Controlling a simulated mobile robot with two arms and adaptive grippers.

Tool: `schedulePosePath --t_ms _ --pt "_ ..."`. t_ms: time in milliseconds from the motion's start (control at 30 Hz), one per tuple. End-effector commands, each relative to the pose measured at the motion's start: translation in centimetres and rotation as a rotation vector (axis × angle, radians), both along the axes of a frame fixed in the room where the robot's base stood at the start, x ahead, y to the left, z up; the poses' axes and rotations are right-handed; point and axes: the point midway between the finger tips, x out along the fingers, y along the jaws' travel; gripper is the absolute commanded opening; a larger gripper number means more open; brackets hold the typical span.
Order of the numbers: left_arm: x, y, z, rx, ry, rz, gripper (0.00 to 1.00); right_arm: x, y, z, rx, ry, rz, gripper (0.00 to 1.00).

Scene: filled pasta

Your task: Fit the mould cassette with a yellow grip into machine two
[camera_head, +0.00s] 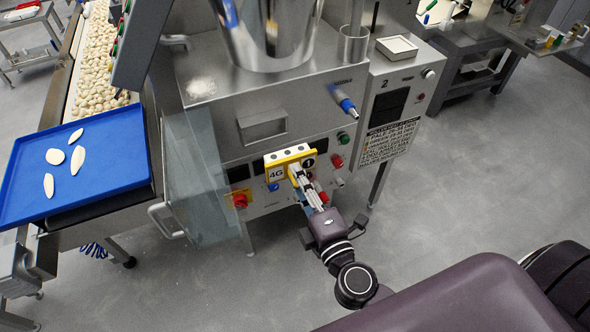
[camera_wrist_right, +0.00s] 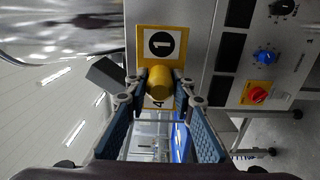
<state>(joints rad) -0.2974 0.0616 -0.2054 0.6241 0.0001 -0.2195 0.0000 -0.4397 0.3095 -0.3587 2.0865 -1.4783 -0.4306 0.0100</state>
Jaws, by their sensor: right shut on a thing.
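The mould cassette (camera_head: 276,161) is a pale block with a yellow edge and labels reading 4G and 1. It is in front of the steel front of machine two (camera_head: 220,143), whose side cabinet bears a 2. My right gripper (camera_head: 298,175) is shut on its yellow grip, a round knob that also shows in the right wrist view (camera_wrist_right: 159,82). There the cassette's yellow plate (camera_wrist_right: 162,32) with a black 1 lies beyond the fingers. I cannot tell whether the cassette touches the machine. The cassette hides part of the front. My left gripper is not in view.
A blue tray (camera_head: 110,175) with several pale pieces stands at the left, by a conveyor of filled pasta (camera_head: 93,60). A clear guard (camera_head: 197,180) stands left of the panel. A red knob (camera_head: 240,200) and a blue-tipped tap (camera_head: 346,104) stick out. Grey floor (camera_head: 470,170) is free at the right.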

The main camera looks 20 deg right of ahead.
Motion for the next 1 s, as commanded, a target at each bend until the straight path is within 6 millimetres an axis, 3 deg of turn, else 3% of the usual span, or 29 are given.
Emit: schedulePosePath --t_ms 100,233,467,800,1000 --pt "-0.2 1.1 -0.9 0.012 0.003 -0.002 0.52 3.1 0.3 -1.5 0.004 -0.008 0.005 0.0" --pt "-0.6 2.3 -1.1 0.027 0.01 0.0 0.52 4.7 0.5 -2.1 0.006 -0.007 0.009 0.0" --pt "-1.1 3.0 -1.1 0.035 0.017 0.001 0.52 5.1 0.4 -2.1 0.007 -0.006 0.009 0.0" --pt "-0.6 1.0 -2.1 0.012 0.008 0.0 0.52 4.9 0.5 -2.4 0.01 -0.014 0.008 0.0" --pt "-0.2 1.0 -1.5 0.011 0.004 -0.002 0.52 6.9 0.5 -2.0 0.009 -0.015 0.006 0.0"
